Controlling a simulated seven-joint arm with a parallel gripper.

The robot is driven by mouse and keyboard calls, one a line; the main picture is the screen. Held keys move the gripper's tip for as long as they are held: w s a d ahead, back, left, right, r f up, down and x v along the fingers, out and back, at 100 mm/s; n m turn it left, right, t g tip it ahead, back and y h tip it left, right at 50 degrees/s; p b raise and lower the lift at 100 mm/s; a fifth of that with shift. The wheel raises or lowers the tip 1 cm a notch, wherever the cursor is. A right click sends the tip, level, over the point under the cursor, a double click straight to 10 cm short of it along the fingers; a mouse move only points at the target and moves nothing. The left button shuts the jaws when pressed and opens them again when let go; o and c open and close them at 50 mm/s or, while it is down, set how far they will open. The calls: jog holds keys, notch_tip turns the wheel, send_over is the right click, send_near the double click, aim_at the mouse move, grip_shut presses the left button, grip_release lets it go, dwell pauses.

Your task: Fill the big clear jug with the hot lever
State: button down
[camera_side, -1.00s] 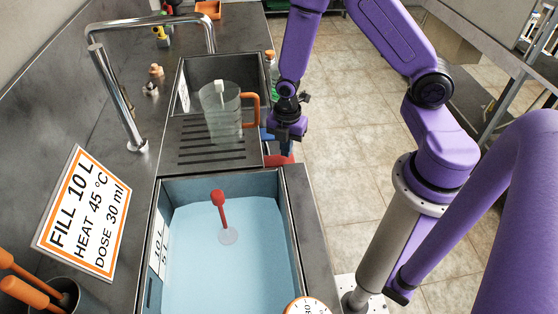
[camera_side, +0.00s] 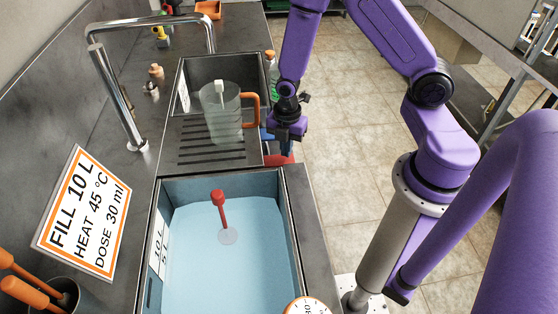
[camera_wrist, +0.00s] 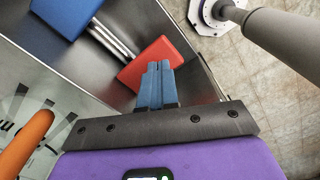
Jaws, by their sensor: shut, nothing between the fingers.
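The big clear jug (camera_side: 222,115), with an orange handle (camera_side: 251,112), stands upright at the ribbed drainboard and the far basin in the side view. The handle also shows at the left of the wrist view (camera_wrist: 24,142). A red lever paddle (camera_wrist: 156,62) and a blue lever paddle (camera_wrist: 66,14) sit on the metal front, with metal rods between them. The red paddle (camera_side: 279,160) is partly visible below my gripper in the side view. My gripper (camera_wrist: 157,68) is shut and empty, its blue fingertips overlapping the red paddle's edge; I cannot tell if they touch.
A chrome faucet (camera_side: 130,100) arches over the far basin. The near tank (camera_side: 190,270) holds light blue water with a red-topped float (camera_side: 219,200). A sign (camera_side: 82,213) reads fill 10 L, heat 45 °C, dose 30 ml. A green bottle (camera_side: 271,75) stands beyond the jug.

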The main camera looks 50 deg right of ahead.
jog(key=shift+f, duration=1.25)
dwell(2.7)
notch_tip(320, 180, up, 5)
jog(key=shift+r, duration=0.1)
dwell(0.4)
jog(key=shift+a+r, duration=0.15)
jog(key=s+a+r+m, duration=0.4)
jog(key=s+a+r, duration=0.25)
jog(key=r, duration=0.35)
jog(key=s+d+r+m, duration=0.1)
jog(key=s+r+m, duration=0.1)
jog(key=s+r, duration=0.2)
jog(key=s+d+r+m, duration=0.1)
jog(key=s+r, duration=0.3)
jog(key=s, duration=0.5)
jog(key=shift+r+m, duration=0.2)
jog(key=shift+m, duration=0.5)
